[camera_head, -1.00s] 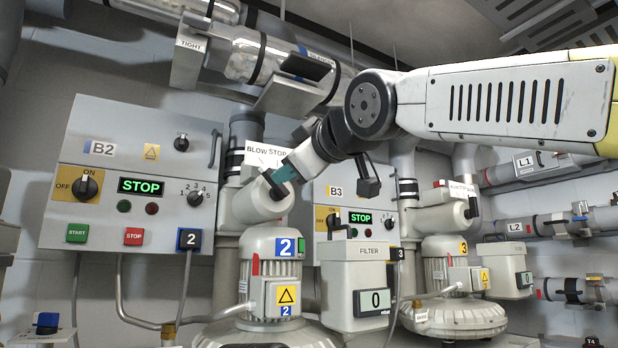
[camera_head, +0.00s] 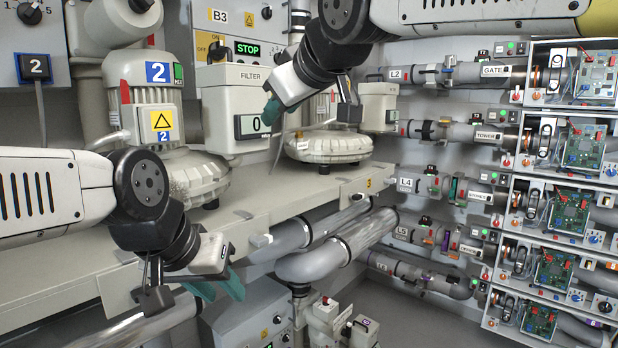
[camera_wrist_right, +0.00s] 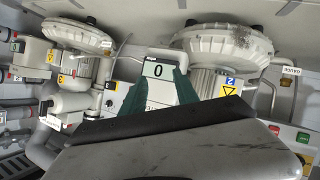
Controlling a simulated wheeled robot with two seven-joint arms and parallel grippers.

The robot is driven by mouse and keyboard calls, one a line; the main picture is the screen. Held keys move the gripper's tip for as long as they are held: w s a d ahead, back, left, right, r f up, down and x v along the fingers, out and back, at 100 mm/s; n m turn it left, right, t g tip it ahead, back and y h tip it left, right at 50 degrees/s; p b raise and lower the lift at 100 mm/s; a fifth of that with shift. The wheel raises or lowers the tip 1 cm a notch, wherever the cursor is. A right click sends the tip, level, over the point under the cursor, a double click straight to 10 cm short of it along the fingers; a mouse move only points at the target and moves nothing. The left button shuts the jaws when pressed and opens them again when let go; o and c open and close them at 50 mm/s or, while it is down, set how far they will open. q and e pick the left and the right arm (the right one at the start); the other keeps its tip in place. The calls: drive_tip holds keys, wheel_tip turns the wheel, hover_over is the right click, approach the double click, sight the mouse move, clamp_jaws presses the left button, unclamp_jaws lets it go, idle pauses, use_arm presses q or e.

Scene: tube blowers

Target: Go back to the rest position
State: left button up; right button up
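My right gripper (camera_head: 273,108) comes in from the upper right in the head view, its teal fingertip in front of the white filter box (camera_head: 216,90). In the right wrist view its two teal fingers (camera_wrist_right: 156,92) stand apart with nothing between them. The filter box with its 0 display (camera_wrist_right: 157,70) shows behind the gap. My left gripper (camera_head: 216,288) hangs at the lower left, its teal fingers apart and empty, in front of the bench edge and pipes.
Blower 2 (camera_head: 150,120) and blower 3 (camera_head: 325,145) stand on the beige bench (camera_head: 270,205). Panel B3 (camera_head: 222,28) reads STOP. Labelled pipes (camera_head: 465,134) and circuit-board units (camera_head: 592,75) fill the right side. Large grey pipes (camera_head: 335,250) run below the bench.

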drive_tip(key=s+d+f+m+g+h, duration=0.1)
drive_tip(key=s+d+f+m, duration=0.2)
drive_tip(key=d+f, duration=0.3)
drive_tip(key=s+d+f+m+g+h, duration=0.1)
drive_tip(key=s+d+f, duration=0.4)
drive_tip(key=f, duration=0.7)
drive_tip(key=s+d+f+m+g+h, duration=0.2)
drive_tip(key=s+d+f+m+g, duration=0.1)
drive_tip(key=d+f+m, duration=0.3)
wheel_tip(320, 180, down, 3)
drive_tip(key=shift+s+d+f, duration=0.15)
drive_tip(key=shift+s+d, duration=0.25)
drive_tip(key=shift+d, duration=0.65)
drive_tip(key=shift+a, duration=0.15)
